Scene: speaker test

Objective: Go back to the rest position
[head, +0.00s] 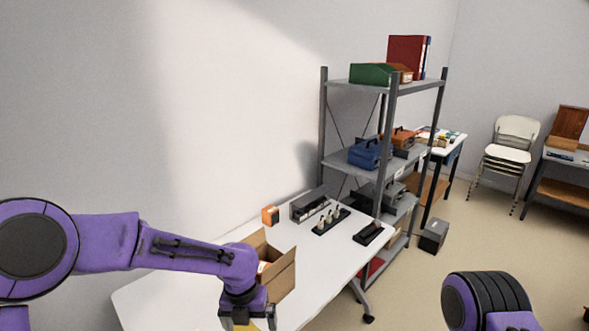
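My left arm (190,250) reaches in from the left, its wrist bent down over the near part of the white table. Only the top of my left gripper (246,319) shows at the bottom edge, in front of an open cardboard box (281,276). Its fingertips are cut off, so I cannot tell whether it is open or holds anything. Part of my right arm (487,301) shows at the bottom right, over the floor to the right of the table. My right gripper is out of the picture.
The white table (185,296) bears an orange box (270,215), a grey device (309,204) and a black holder with small upright parts (331,221). A metal shelf rack (390,160) stands behind its right end. Floor on the right is largely clear, with a chair (508,150) farther back.

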